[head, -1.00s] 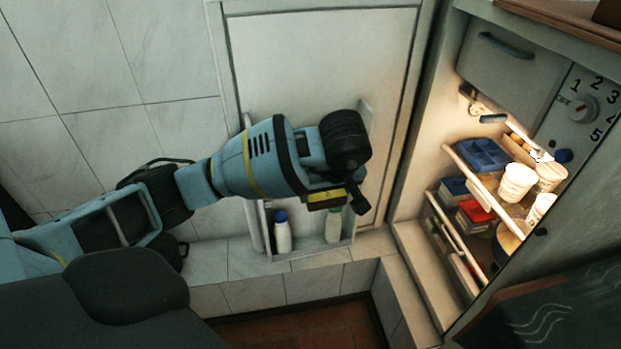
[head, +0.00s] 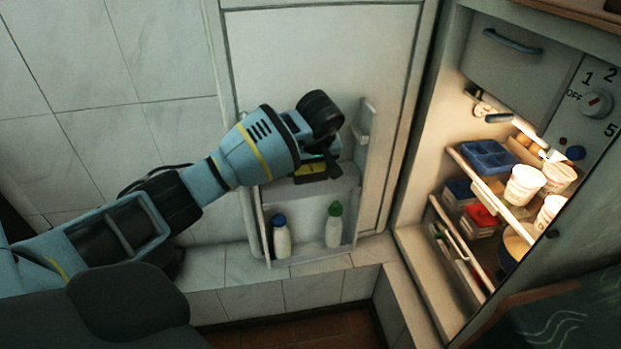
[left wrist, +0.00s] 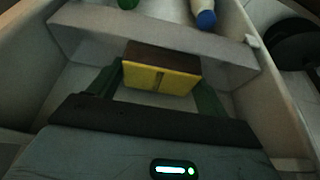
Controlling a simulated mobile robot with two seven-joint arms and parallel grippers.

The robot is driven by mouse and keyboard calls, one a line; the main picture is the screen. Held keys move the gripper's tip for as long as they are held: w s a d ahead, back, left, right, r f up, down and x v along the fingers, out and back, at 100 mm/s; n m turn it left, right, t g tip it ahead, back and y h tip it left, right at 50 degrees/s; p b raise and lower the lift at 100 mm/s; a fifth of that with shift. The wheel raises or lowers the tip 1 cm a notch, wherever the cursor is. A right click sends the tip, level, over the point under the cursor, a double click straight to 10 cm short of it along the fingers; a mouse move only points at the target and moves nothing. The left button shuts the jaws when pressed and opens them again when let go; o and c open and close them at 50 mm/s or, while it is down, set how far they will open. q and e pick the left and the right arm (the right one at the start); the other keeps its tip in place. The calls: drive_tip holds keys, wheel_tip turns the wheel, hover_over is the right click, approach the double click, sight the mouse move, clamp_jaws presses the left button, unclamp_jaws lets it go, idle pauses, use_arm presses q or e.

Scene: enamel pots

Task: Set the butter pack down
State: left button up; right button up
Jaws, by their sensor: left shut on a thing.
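The butter pack (head: 310,169) is a small yellow block with a dark brown side. It is mostly hidden by my gripper in the head view and shows clearly in the left wrist view (left wrist: 160,78). My left gripper (head: 318,166) is shut on it, one dark finger on each side. It holds the pack in front of the open fridge door (head: 310,60), at the upper door shelf (head: 325,192), above the bottles. I cannot tell whether the pack touches the shelf. My right gripper is not in view.
A blue-capped bottle (head: 282,238) and a green-capped bottle (head: 333,226) stand in the lower door rack. Door side walls stand close on both sides of the gripper. The lit fridge at right holds white tubs (head: 523,185), a blue tray (head: 487,158) and several boxes.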

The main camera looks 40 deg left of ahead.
sight(310, 178)
use_arm(q)
wheel_tip(310, 178, down, 3)
drive_tip(key=shift+f+b, duration=0.1)
drive_tip(key=shift+b, duration=0.3)
drive_tip(key=shift+f, duration=0.1)
drive_tip(key=shift+f, duration=0.15)
drive_tip(key=o, duration=1.2)
